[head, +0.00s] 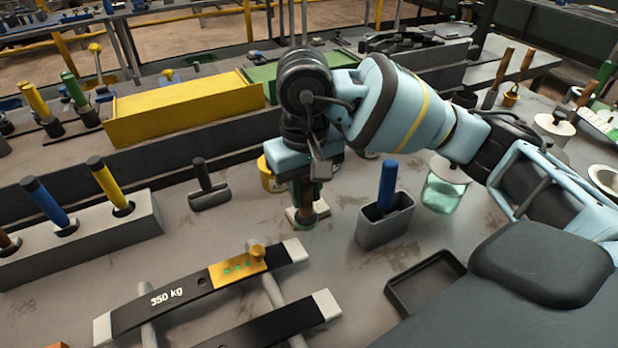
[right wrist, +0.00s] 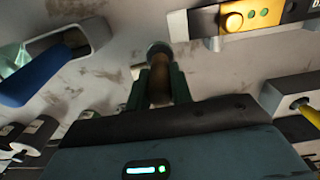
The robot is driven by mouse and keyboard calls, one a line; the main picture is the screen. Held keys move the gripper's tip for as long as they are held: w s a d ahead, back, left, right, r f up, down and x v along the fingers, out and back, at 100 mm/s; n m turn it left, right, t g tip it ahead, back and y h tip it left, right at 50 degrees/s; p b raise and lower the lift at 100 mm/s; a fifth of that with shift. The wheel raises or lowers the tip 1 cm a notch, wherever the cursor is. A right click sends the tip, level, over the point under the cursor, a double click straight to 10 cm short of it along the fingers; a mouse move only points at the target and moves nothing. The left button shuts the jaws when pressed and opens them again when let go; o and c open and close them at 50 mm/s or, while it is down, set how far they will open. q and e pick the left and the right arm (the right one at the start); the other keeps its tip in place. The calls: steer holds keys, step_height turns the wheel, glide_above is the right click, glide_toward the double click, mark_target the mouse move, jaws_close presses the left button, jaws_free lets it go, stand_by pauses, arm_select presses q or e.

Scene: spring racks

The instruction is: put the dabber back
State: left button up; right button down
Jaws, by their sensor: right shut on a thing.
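My right gripper (head: 305,192) is shut on a tool with a brown handle and a round grey end, which looks like the dabber (right wrist: 159,72). In the right wrist view the handle lies between the two dark green fingers of the gripper (right wrist: 158,92). In the head view the tool points down over a small pale pad (head: 294,215) on the bench. I cannot tell whether it touches the pad. The gripper hides most of the handle. My left gripper is not in view.
A grey holder (head: 385,231) with a blue-handled tool (head: 387,184) stands just right of the gripper. A green glass jar (head: 443,193) stands beyond it. A black tray (head: 426,284) lies in front. A 350 kg bar (head: 190,290) and a grey rack (head: 75,245) are at left.

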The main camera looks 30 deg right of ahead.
steer(key=w+d, duration=0.4)
steer(key=w, duration=0.2)
steer(key=shift+f, duration=0.35)
steer(key=shift+f, duration=0.1)
steer(key=shift+f+p, duration=0.45)
steer(key=shift+f, duration=1.2)
steer(key=shift+f, duration=0.2)
steer(key=c, duration=1.2)
jaws_free()
steer(key=shift+c, duration=0.2)
steer(key=shift+r, duration=0.15)
